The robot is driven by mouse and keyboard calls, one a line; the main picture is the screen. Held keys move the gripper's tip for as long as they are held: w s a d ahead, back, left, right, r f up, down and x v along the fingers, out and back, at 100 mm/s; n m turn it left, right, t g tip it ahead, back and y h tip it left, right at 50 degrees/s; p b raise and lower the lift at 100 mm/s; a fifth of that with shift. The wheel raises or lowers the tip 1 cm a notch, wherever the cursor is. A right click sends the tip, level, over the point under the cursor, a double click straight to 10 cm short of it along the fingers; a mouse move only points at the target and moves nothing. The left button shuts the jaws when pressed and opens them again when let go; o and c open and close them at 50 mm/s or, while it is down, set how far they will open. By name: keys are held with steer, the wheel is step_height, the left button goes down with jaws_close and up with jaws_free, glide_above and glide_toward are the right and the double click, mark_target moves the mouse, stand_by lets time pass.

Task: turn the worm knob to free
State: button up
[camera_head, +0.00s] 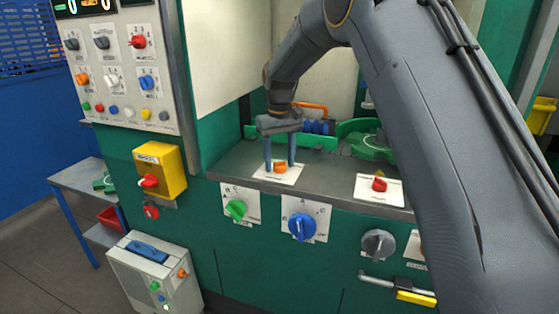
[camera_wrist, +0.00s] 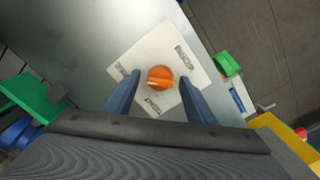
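An orange knob (camera_head: 280,167) sits on a white label plate (camera_head: 263,173) on the grey ledge of the green machine. It also shows in the wrist view (camera_wrist: 160,78), on the labelled plate (camera_wrist: 178,45); the print is too small to read surely, so I cannot confirm it is the worm knob. My gripper (camera_head: 279,164) points down over this plate. Its two blue fingers stand apart, one on each side of the orange knob, with gaps visible in the wrist view (camera_wrist: 159,80). Nothing is held.
A red knob (camera_head: 379,184) on a white plate lies to the right on the ledge. Green (camera_head: 236,209), blue (camera_head: 302,226) and grey (camera_head: 378,243) knobs are on the front face below. Green parts (camera_head: 367,147) stand behind. A control panel (camera_head: 125,75) is at the left.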

mark_target(280, 162)
steer(key=shift+r, duration=0.1)
step_height(280, 162, up, 8)
steer(key=shift+f+b, duration=0.2)
steer(key=shift+b, duration=0.95)
